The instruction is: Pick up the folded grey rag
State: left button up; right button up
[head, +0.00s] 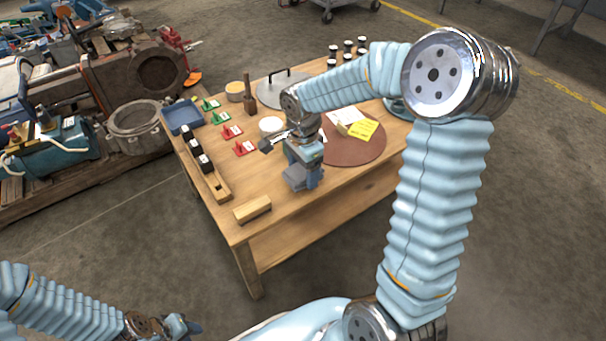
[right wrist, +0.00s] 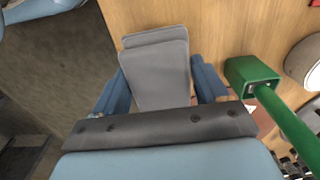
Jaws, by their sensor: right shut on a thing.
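The folded grey rag (right wrist: 156,70) shows in the right wrist view as a stacked, flat grey bundle between the two blue fingers of my right gripper (right wrist: 160,88). The gripper is shut on it. In the head view my right gripper (head: 303,168) is over the front middle of the wooden table, pointing down, with the rag largely hidden by the fingers. I cannot tell whether the rag touches the tabletop. My left gripper (head: 180,327) is low at the bottom left of the head view, away from the table; its jaws are too small to read.
The wooden table (head: 220,222) carries a wooden block (head: 252,209), a rack with black-capped bottles (head: 216,183), a blue tray (head: 183,116), red and green labelled pieces, and a round brown mat (head: 352,154). A green-handled thing (right wrist: 252,76) is close right of my right gripper.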

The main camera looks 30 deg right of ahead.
jog(key=s+a+r, duration=0.3)
jog(key=s+r, duration=0.7)
jog(key=s, duration=0.3)
jog(key=shift+s+a+r+p, duration=0.15)
jog(key=shift+s+a+p, duration=0.15)
jog(key=shift+a+p, duration=0.1)
